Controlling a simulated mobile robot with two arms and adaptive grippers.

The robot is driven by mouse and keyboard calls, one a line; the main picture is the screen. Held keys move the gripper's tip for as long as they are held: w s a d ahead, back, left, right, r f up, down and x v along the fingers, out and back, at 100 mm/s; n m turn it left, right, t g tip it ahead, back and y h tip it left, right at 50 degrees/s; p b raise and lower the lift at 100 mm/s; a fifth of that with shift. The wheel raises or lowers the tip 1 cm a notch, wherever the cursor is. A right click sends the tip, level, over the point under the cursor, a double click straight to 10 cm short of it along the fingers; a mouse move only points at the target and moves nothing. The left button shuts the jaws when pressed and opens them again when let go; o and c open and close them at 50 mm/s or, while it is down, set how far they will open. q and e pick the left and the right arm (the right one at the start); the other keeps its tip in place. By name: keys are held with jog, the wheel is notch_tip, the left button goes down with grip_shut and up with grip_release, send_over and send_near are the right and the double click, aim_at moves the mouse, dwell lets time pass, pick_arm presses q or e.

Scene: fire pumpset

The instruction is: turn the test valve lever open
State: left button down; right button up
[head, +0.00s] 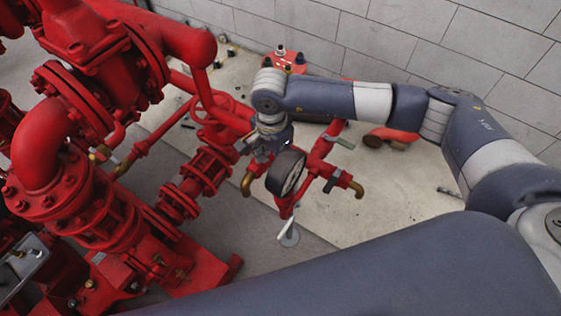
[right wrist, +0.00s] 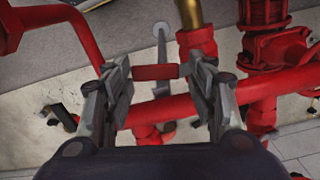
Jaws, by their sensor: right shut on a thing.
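My right gripper (head: 262,152) is at the red pipe manifold in the middle of the head view, beside a brass elbow outlet (head: 247,182). In the right wrist view, its two fingers (right wrist: 157,74) are shut on a short red bar, which looks like the test valve lever (right wrist: 155,72). The bar spans crosswise between the fingertips, beside a red fitting with a brass pipe (right wrist: 190,14). In the head view the held lever is mostly hidden by the gripper, so its angle is hard to tell. My left gripper is not in view.
A round dark gauge (head: 286,172) stands close to the right gripper. Other valve handles (head: 340,141) stick out on the manifold's right. Large red flanged pipes (head: 75,150) fill the left.

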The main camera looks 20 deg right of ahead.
jog(key=a+m+b, duration=0.1)
jog(key=m+b, duration=0.1)
jog(key=a+m+b, duration=0.1)
jog(key=m+b, duration=0.1)
jog(key=a+m+b, duration=0.1)
jog(key=m+b, duration=0.2)
jog(key=shift+s+a+f, duration=0.2)
jog(key=shift+s+f, duration=0.05)
jog(key=m+b, duration=0.1)
jog(key=a+m+b, duration=0.1)
jog(key=m, duration=0.1)
jog(key=shift+w+a+r+m+b, duration=0.1)
jog(key=shift+w+a+m+b, duration=0.1)
jog(key=shift+m+b, duration=0.1)
jog(key=shift+w+a+r+m+b, duration=0.15)
jog(key=shift+a+m+b, duration=0.25)
jog(key=shift+m+b, duration=0.45)
jog(key=shift+m, duration=0.25)
jog(key=o, duration=1.5)
jog(key=shift+w, duration=0.1)
notch_tip(320, 180, up, 12)
